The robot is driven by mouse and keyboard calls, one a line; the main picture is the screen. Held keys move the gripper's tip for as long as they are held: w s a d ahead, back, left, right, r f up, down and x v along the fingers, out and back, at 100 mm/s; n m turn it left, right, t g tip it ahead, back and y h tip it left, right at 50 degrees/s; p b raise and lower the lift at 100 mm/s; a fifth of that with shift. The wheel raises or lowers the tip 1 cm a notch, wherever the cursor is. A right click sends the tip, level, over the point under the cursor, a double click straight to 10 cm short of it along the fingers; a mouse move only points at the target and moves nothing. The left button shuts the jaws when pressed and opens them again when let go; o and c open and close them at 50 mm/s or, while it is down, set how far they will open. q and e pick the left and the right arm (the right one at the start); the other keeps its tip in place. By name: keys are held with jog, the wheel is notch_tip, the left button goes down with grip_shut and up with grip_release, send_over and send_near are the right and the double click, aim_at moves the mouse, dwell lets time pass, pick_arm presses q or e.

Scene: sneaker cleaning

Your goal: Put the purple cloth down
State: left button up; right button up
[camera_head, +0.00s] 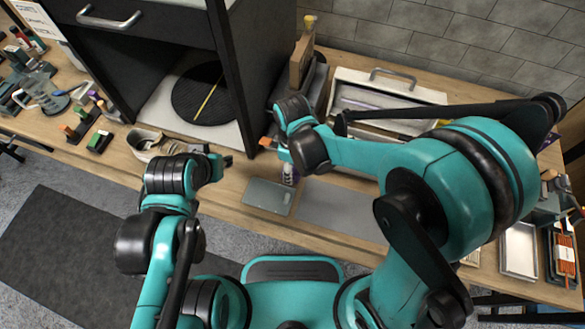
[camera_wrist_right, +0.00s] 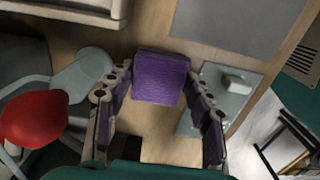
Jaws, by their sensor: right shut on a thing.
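The purple cloth (camera_wrist_right: 160,78) is a folded, roughly square pad in the right wrist view. My right gripper (camera_wrist_right: 160,84) is shut on it, with one finger against each side. Wooden table top shows around and below the cloth; I cannot tell whether the cloth touches it.
A grey tray (camera_head: 268,197) lies at the table's front edge, beside a dark grey mat (camera_head: 338,211). In the wrist view, the tray (camera_wrist_right: 190,122) carries a white block, right of the cloth. A red rounded thing (camera_wrist_right: 35,118) and grey parts fill the left. A white toolbox (camera_head: 390,87) stands behind.

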jog(key=shift+r, duration=0.1)
jog(key=o, duration=1.2)
